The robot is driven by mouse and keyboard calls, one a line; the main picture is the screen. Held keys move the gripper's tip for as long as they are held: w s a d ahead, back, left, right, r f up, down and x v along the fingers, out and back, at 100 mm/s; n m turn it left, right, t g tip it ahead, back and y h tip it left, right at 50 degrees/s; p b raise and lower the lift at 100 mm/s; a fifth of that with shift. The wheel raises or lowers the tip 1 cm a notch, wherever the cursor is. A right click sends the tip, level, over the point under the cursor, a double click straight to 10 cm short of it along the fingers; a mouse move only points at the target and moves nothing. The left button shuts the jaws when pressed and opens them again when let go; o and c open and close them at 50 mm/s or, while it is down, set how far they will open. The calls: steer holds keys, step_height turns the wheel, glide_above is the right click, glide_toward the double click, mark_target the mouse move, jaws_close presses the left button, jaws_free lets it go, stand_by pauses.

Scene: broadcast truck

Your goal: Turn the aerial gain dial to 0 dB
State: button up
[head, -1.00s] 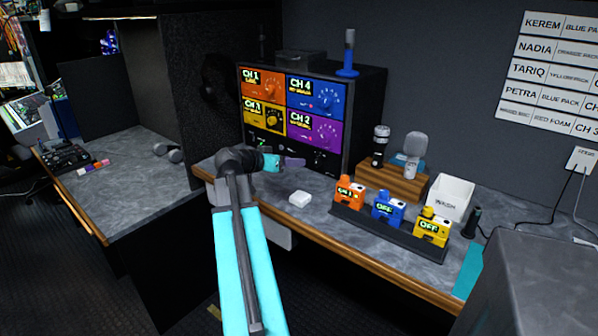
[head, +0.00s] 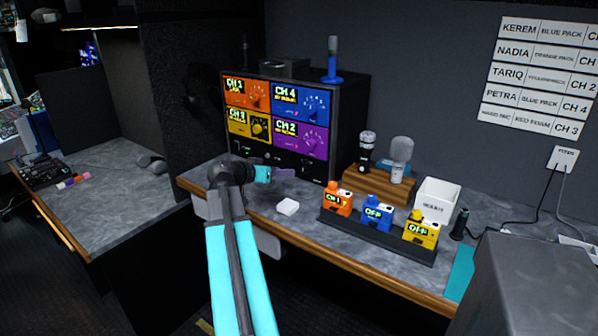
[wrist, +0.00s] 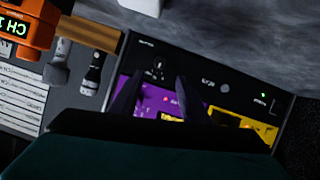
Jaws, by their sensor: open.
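The black rack unit (head: 345,112) stands on the desk with four coloured channel panels. A dark strip runs along the bottom of its face. In the wrist view, where the rack appears upside down, a small black knob (wrist: 158,65) sits on that strip beside the purple panel. It may be the aerial gain dial; its label and setting are too small to read. My gripper (head: 284,173) is open and empty in front of the rack's lower face. In the wrist view its two dark fingers (wrist: 156,88) point at the strip, with the knob just beyond and between their tips.
A rack of orange, blue and yellow packs (head: 378,240), a wooden microphone stand (head: 382,187) and a white bin (head: 437,200) stand to the right.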

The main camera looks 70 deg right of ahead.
mark_target(303, 171)
steer(key=p+x, duration=0.1)
steer(key=x, duration=1)
